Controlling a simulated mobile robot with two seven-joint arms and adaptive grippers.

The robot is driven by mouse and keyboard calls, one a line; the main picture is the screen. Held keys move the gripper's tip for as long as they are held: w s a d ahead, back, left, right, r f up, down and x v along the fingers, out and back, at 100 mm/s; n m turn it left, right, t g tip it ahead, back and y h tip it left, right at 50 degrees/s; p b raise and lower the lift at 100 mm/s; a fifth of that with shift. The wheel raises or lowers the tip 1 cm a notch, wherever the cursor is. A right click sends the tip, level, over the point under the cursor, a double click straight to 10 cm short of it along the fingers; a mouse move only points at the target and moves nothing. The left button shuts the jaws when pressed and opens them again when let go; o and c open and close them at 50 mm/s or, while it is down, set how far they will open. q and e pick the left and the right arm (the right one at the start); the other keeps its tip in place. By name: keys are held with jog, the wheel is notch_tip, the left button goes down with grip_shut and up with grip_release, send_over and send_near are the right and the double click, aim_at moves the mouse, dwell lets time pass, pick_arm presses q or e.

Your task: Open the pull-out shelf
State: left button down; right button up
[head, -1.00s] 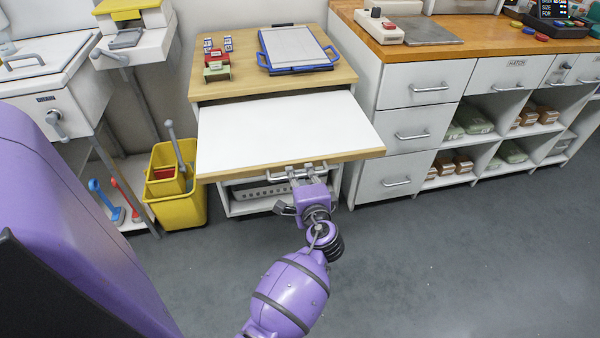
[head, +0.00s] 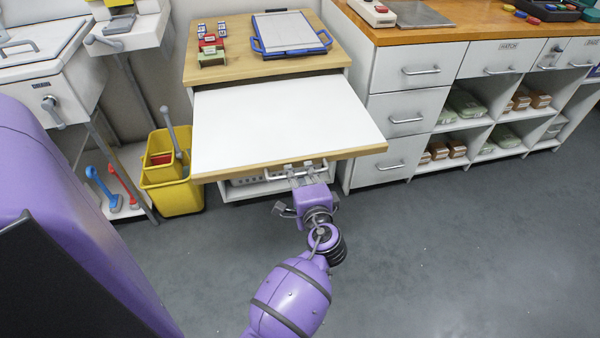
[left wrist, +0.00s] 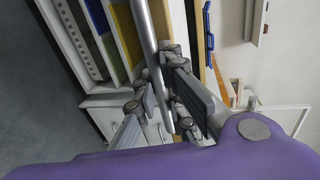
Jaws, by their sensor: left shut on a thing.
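The pull-out shelf (head: 280,125) is a white board with a wooden front edge, drawn well out from under the wooden tabletop in the head view. A metal bar handle (head: 322,166) runs along its front edge. My left gripper (head: 304,174) is shut on this handle at the front of the shelf. In the left wrist view the bar (left wrist: 152,50) passes between the fingers of my left gripper (left wrist: 165,105). My right gripper does not show in either view.
A yellow bucket (head: 172,185) is close to the shelf's left side. White drawers (head: 395,125) stand to the right. The grey floor (head: 450,250) in front is clear.

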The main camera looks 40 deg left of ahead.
pick_arm(q)
jog(key=c, duration=2.1)
grip_release()
jog(key=v, duration=1.2)
jog(key=shift+s, duration=0.1)
jog(key=shift+f, duration=0.1)
